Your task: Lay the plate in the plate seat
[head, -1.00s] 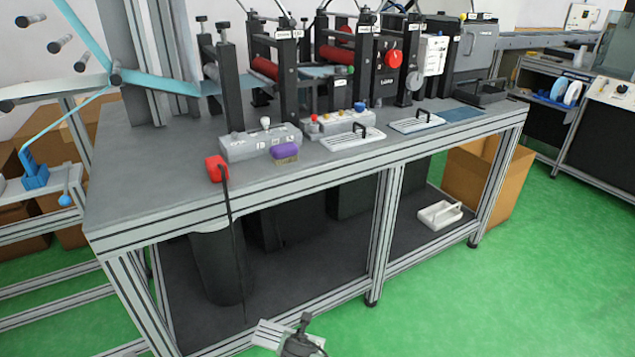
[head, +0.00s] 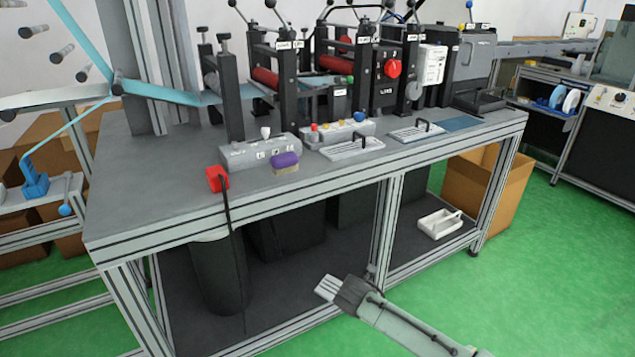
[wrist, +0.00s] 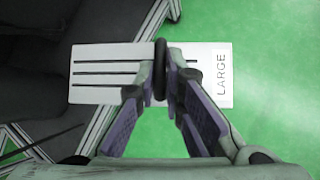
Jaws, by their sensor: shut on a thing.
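My gripper (head: 347,292) is out in front of the bench, below the height of its top. In the wrist view my gripper (wrist: 167,80) is shut on the black upright handle of a plate (wrist: 105,88). The plate is light grey, with long dark slots on its left part and a "LARGE" label at its right end. In the head view only a pale end of the held plate (head: 325,288) shows, left of my gripper. Two similar plates with black handles, a left one (head: 340,154) and a right one (head: 405,135), lie on the bench. I cannot tell where the plate seat is.
The bench (head: 150,205) carries roller machinery, a grey control box (head: 245,153), a purple-topped block (head: 285,160) and a red box (head: 217,179) with a hanging cable. A blue-grey pad (head: 462,123) lies at right. A white tray (head: 437,224) is on the lower shelf.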

